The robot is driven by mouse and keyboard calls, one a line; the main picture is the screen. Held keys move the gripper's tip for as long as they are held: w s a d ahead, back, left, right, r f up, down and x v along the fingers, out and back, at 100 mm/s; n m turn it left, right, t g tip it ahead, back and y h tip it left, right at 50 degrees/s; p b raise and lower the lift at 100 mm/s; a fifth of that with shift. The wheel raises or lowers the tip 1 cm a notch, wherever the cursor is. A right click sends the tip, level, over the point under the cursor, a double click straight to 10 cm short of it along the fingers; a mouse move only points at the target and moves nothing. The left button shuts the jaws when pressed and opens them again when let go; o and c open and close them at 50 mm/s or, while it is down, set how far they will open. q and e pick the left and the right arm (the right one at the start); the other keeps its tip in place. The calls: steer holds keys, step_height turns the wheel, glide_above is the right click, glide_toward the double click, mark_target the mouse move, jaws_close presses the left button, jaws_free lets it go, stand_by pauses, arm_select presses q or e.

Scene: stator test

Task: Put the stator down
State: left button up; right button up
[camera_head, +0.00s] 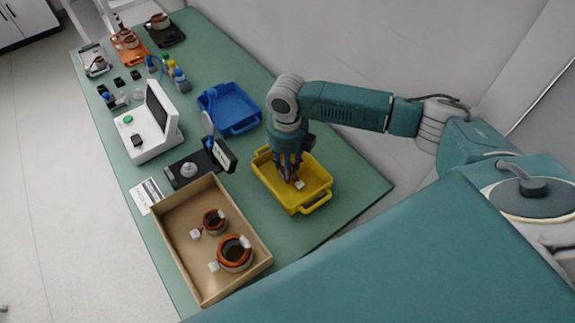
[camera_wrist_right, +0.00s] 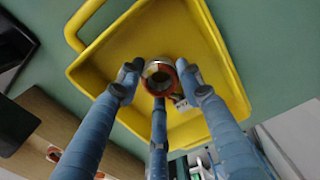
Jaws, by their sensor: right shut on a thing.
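My right gripper (camera_head: 290,172) reaches down into the yellow tray (camera_head: 318,194) in the head view. In the right wrist view, its blue fingers (camera_wrist_right: 158,82) are closed around a small stator (camera_wrist_right: 158,68), a ring with an orange-red edge and a white connector. The stator is over the inside of the yellow tray (camera_wrist_right: 215,50). In the head view the fingers mostly hide the stator; its white connector (camera_head: 299,184) shows. I cannot tell whether the stator touches the tray floor. My left gripper is not in view.
A cardboard box (camera_head: 169,238) with two stators (camera_head: 236,252) stands left of the yellow tray. A black device with an upright screen (camera_head: 223,155), a blue tray (camera_head: 233,107) and a white tester (camera_head: 150,130) stand farther back. Green table is bare right of the tray.

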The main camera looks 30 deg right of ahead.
steer(key=o, duration=1.2)
steer(key=shift+f, duration=0.1)
steer(key=shift+o, duration=0.2)
steer(key=shift+r, duration=0.2)
steer(key=shift+w+r, duration=0.1)
steer(key=shift+r, duration=0.25)
step_height(320, 180, up, 11)
steer(key=b, duration=0.2)
steer(key=shift+r+b, duration=0.15)
steer(key=shift+b, duration=0.15)
